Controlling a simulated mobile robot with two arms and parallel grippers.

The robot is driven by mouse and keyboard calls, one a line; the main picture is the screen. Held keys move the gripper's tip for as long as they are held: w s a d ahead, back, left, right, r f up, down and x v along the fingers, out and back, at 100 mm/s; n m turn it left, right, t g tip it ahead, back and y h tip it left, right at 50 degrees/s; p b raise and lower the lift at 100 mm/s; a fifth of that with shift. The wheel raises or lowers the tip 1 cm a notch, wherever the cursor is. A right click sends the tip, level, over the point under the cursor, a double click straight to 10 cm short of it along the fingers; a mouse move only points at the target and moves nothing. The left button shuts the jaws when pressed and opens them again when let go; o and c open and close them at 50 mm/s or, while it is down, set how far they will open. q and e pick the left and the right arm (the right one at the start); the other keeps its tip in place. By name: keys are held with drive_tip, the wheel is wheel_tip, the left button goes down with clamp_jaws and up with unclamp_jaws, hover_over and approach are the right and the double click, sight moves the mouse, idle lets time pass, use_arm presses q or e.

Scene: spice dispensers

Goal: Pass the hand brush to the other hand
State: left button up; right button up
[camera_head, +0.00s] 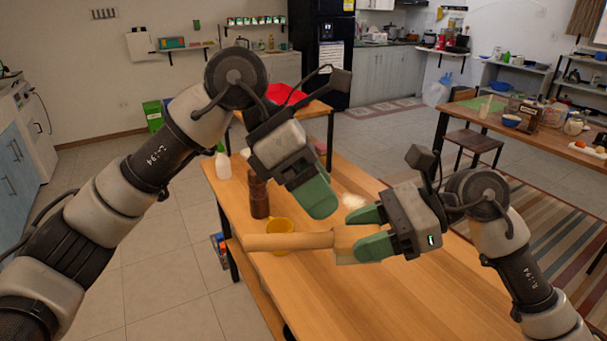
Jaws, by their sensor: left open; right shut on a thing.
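The hand brush (292,241) has a pale wooden handle that points left and a wider block at its right end. My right gripper (368,230) is shut on the block end and holds the brush level, seemingly above the wooden table (360,300). White bristles (355,201) seem to show behind the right fingers; I cannot tell whether they belong to the brush. My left gripper (315,196) is open and empty, up and left of the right gripper, above the brush in the picture. Its fingers overlap in this view, and it looks apart from the handle.
A yellow mug (280,228) stands behind the brush handle. A dark brown bottle (259,195) stands left of my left gripper, and a white bottle (222,163) is at the table's far left corner. The table's front part is clear.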

sight(331, 233)
use_arm(q)
drive_tip(key=r+t+y, duration=0.1)
drive_tip(key=s+a+r+t+y, duration=0.1)
drive_tip(key=shift+a+t, duration=0.3)
drive_tip(key=shift+f+y, duration=0.1)
drive_tip(key=shift+y, duration=0.2)
drive_tip(key=x, duration=1.1)
drive_tip(key=shift+w+d+f, duration=0.15)
drive_tip(key=shift+d+f, duration=0.05)
drive_tip(key=shift+f, duration=0.1)
drive_tip(key=c, duration=0.8)
drive_tip(key=o, duration=0.8)
drive_tip(key=shift+r, duration=0.1)
